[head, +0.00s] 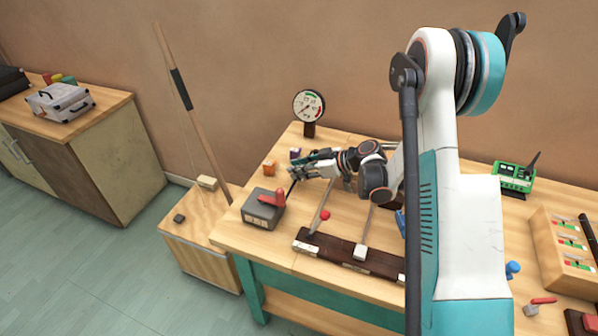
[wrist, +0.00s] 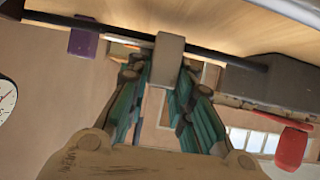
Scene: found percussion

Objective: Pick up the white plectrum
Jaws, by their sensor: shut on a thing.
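My gripper (head: 297,172) is over the back left part of the workbench, beside the gauge. In the wrist view its two teal fingers (wrist: 165,75) are closed on a pale grey-white block (wrist: 169,55), which looks like the white plectrum. A thin dark rod (wrist: 222,57) passes at the block and sticks out on both sides. In the head view the rod shows as a dark stick (head: 291,188) below the fingertips, and the fingers hide the block. I cannot tell whether the rod's ends touch anything.
A grey box with a red lever (head: 262,213) is just left of my gripper. A purple cube (head: 295,153), an orange block (head: 270,167) and a round gauge (head: 309,105) stand close by. A dark wooden bar with upright rods (head: 336,251) lies in front.

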